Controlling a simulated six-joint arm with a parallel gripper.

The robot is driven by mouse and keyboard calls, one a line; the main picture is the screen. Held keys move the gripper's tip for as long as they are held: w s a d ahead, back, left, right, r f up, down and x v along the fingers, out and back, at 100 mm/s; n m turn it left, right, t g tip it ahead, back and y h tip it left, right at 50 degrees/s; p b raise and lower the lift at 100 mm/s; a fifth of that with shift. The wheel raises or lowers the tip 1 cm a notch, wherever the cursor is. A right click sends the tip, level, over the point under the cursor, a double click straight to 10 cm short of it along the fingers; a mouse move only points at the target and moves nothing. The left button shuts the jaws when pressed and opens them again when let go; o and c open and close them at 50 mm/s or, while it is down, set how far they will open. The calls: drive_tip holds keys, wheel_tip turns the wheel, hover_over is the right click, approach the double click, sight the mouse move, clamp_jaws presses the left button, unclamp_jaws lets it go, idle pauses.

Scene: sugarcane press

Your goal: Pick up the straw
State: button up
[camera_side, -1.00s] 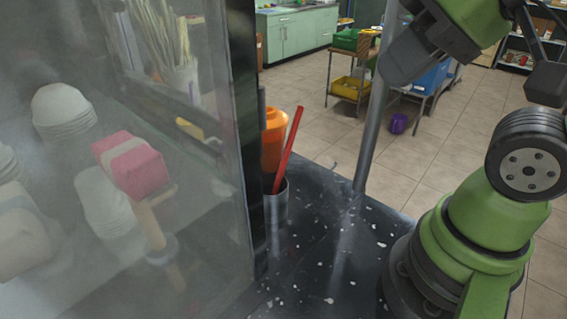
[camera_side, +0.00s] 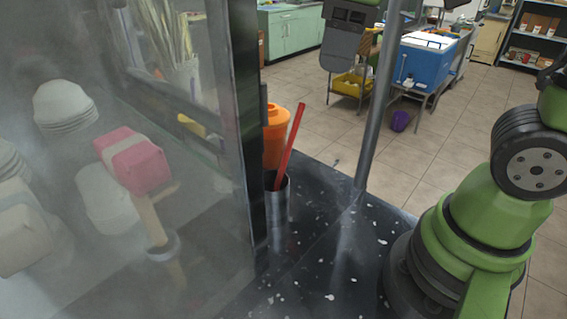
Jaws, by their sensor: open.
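The red straw (camera_side: 289,148) stands tilted in a metal cup (camera_side: 277,215) on the dark speckled counter, leaning to the right. Its lower end is hidden inside the cup. Part of my gripper (camera_side: 346,62) shows at the top edge, grey and pointing down, above and to the right of the straw and apart from it. It is open, and I see nothing held in it. Its fingertips are hard to make out.
An orange container (camera_side: 275,136) stands right behind the straw. A glass-sided cabinet (camera_side: 243,130) is close on the left, with a pink-topped item (camera_side: 136,160) and bowls behind the glass. A metal post (camera_side: 380,100) rises to the right. The counter's front (camera_side: 330,260) is mostly clear.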

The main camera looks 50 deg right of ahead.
sight(288, 142)
drive_tip(key=w+f+n+g+h, duration=0.1)
drive_tip(key=w+f+n, duration=0.2)
drive_tip(key=f, duration=0.1)
drive_tip(key=w+f+n+g+h, duration=0.1)
drive_tip(key=w+f+n, duration=0.2)
drive_tip(key=f, duration=0.2)
drive_tip(key=w+a+f+n+g+h, duration=0.1)
drive_tip(key=w+f+n+g+h, duration=0.1)
drive_tip(key=f, duration=0.3)
drive_tip(key=shift+w+f+n, duration=0.1)
drive_tip(key=shift+w+n, duration=0.4)
drive_tip(key=shift+n, duration=0.4)
drive_tip(key=x, duration=0.5)
drive_tip(key=shift+c, duration=0.4)
clamp_jaws()
